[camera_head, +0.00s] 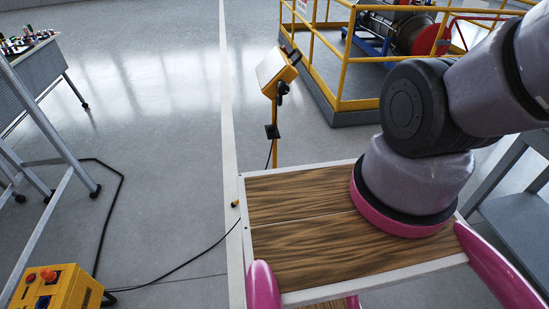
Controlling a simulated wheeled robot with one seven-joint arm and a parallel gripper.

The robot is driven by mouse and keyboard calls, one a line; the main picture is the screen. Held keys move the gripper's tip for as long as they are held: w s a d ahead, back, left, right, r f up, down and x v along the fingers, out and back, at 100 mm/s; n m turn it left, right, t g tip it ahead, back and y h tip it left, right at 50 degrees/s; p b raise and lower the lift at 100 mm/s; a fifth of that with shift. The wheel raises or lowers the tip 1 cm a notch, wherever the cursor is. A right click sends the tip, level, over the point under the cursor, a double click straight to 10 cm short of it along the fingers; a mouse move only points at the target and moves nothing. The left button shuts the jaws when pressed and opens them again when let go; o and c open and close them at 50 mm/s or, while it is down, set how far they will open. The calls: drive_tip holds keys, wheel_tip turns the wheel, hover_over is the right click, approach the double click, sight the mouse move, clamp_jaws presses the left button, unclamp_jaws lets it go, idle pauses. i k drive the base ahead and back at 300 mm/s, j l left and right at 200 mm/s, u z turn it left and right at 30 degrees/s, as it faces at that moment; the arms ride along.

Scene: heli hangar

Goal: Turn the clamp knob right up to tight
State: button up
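A yellow box with a pale sloping face (275,70) stands on a thin yellow post (275,152) just beyond my deck. A small black part (282,88) sits on the box's right side. Another black part (272,131) is fixed partway down the post. Both are too small to tell whether either is the clamp knob. My arm rises at the right and leaves the picture at the upper right edge. My gripper is outside the picture, so its state and its place relative to the knob do not show.
A yellow railing (345,62) encloses machinery at the back right. A grey bench (30,80) on wheels stands at left. A yellow control box (55,290) with a red button sits at lower left. Black cables cross the floor. The middle-left floor is mostly clear.

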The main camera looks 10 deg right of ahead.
sight(283, 87)
drive_tip(key=j, duration=1.3)
drive_tip(key=z, duration=0.05)
